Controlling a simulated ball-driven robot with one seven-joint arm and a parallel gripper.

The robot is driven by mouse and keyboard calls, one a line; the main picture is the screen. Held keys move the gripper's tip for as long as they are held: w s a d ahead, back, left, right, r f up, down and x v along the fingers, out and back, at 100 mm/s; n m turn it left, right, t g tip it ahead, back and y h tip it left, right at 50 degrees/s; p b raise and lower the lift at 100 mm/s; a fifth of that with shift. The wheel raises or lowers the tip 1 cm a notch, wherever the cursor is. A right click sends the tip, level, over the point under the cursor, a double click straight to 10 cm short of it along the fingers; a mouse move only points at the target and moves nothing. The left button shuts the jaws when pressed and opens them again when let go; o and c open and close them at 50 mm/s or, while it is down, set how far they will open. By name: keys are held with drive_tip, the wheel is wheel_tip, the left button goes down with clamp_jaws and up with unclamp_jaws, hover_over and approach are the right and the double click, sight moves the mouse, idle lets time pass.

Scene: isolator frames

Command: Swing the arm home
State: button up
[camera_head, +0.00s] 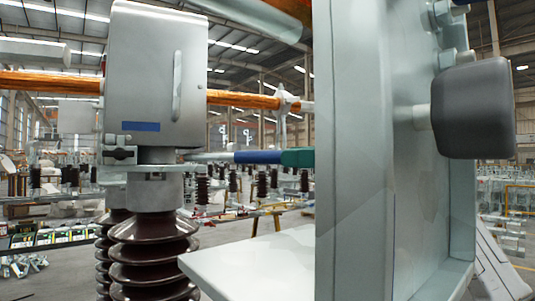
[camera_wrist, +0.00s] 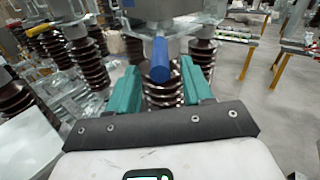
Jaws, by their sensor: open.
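The isolator arm shows in the head view as a grey rod (camera_head: 212,157) with a blue handle (camera_head: 255,157). It runs out sideways from beneath the grey isolator housing (camera_head: 150,85). A teal finger of my gripper (camera_head: 297,158) lies in line with the handle's right end; I cannot tell whether they touch. In the wrist view the blue handle (camera_wrist: 160,62) points toward me. The two teal fingers of my gripper (camera_wrist: 159,72) stand apart, one either side of it, with gaps visible. The rest of my gripper is hidden in the head view.
A brown ribbed insulator (camera_head: 150,250) stands under the housing, with others beside it. An orange bar (camera_head: 245,99) runs behind at housing height. A pale upright plate (camera_head: 352,150) blocks the right of the head view. Open floor (camera_wrist: 270,115) shows at the wrist view's right.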

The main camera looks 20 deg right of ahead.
sight(271, 152)
drive_tip(key=shift+p+x, duration=0.4)
drive_tip(key=shift+x, duration=2.3)
drive_tip(key=shift+c, duration=0.2)
clamp_jaws()
